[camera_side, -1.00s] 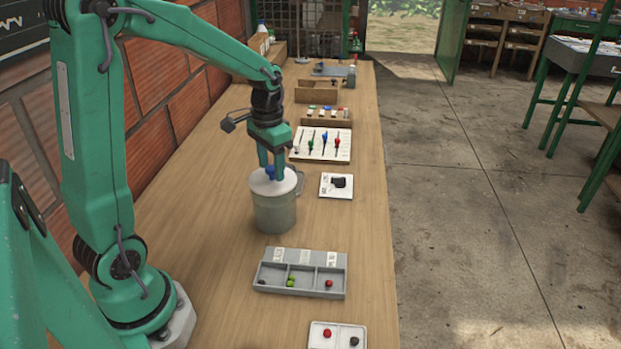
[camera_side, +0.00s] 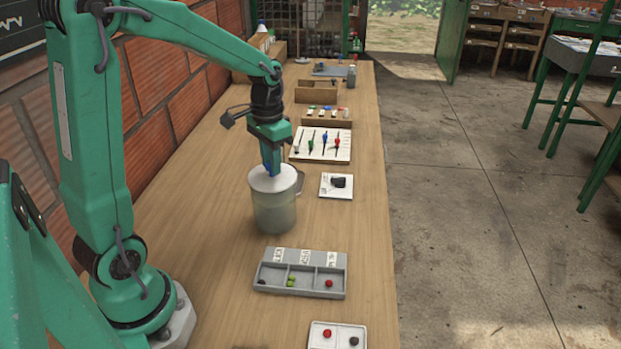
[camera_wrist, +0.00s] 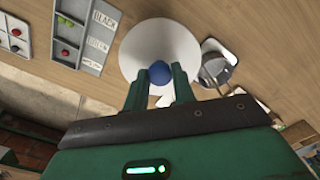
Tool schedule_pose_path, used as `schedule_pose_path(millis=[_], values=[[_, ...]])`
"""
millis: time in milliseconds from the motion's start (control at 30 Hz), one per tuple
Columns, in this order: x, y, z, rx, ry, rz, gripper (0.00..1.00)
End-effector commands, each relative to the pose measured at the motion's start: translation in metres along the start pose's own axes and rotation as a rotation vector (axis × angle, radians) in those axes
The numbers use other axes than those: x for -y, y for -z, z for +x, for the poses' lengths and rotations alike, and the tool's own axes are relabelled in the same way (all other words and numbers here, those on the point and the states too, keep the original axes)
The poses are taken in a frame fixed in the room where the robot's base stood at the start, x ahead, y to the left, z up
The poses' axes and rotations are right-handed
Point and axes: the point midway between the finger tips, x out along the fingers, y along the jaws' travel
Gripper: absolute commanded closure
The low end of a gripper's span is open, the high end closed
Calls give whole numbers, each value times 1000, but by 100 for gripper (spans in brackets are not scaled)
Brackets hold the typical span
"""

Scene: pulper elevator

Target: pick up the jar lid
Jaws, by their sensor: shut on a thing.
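The jar lid (camera_side: 272,180) is a white disc with a blue knob on top. It sits on a translucent grey-green jar (camera_side: 274,212) standing upright on the bench. My gripper (camera_side: 271,170) is above the lid with its fingers shut on the blue knob, which they mostly hide in the side view. In the wrist view the knob (camera_wrist: 159,73) shows at the ends of the two green fingers, with the white lid around it. No gap between lid and jar can be made out.
A grey three-part labelled tray (camera_side: 300,272) with small red, green and dark pieces lies in front of the jar. A white plate with a dark thing (camera_side: 340,184) lies right of the jar.

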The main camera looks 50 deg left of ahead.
Motion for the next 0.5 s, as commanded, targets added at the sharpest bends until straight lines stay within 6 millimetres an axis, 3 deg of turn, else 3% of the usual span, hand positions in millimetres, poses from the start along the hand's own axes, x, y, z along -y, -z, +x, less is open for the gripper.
schedule_pose_path(millis=[233, 500], values=[[0, 1, -32, -5, 1, 0, 96], [-46, -12, -60, -3, 0, 6, 96]])
